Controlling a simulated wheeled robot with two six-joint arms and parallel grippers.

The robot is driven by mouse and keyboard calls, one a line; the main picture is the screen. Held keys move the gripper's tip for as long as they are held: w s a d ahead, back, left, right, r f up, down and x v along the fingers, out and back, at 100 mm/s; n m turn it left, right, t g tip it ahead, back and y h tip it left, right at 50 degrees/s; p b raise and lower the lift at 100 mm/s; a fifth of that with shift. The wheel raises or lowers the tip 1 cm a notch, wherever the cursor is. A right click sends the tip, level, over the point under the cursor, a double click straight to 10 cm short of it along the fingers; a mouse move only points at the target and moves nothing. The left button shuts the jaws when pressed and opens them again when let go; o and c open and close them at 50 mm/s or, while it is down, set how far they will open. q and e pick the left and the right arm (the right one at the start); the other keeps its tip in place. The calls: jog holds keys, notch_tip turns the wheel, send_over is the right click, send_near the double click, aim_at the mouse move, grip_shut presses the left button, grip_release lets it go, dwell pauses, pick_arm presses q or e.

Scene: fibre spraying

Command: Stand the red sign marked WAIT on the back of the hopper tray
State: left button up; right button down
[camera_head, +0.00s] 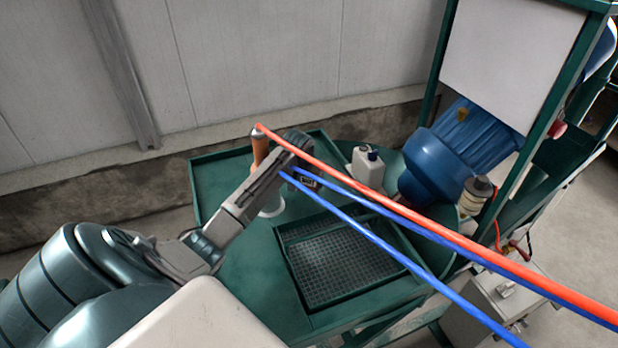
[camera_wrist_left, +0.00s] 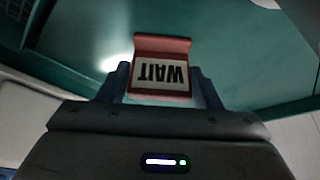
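The red sign (camera_wrist_left: 162,44) shows in the left wrist view, with a white panel and the black word WAIT, upside down there. My left gripper (camera_wrist_left: 160,75) has one finger against each side of it and is shut on it. In the head view my left gripper (camera_head: 297,144) is over the back part of the green hopper tray (camera_head: 217,176); I cannot make out the sign there, behind the gripper and hoses. The tray's green floor lies beyond the sign in the wrist view. My right gripper is in neither view.
Orange and blue hoses (camera_head: 450,238) cross in front of the tray. A mesh grate (camera_head: 345,265) is set in its front part. A brown-topped object (camera_head: 259,147) stands beside the gripper. A white bottle (camera_head: 368,166) and a blue motor (camera_head: 440,165) are to the right. A wall is behind.

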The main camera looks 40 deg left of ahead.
pick_arm(q)
jog(key=shift+o, duration=1.4)
jog(key=shift+s+r, duration=0.15)
jog(key=shift+r, duration=0.4)
jog(key=b+v, duration=0.3)
jog(key=v, duration=0.8)
jog(key=shift+b, duration=0.35)
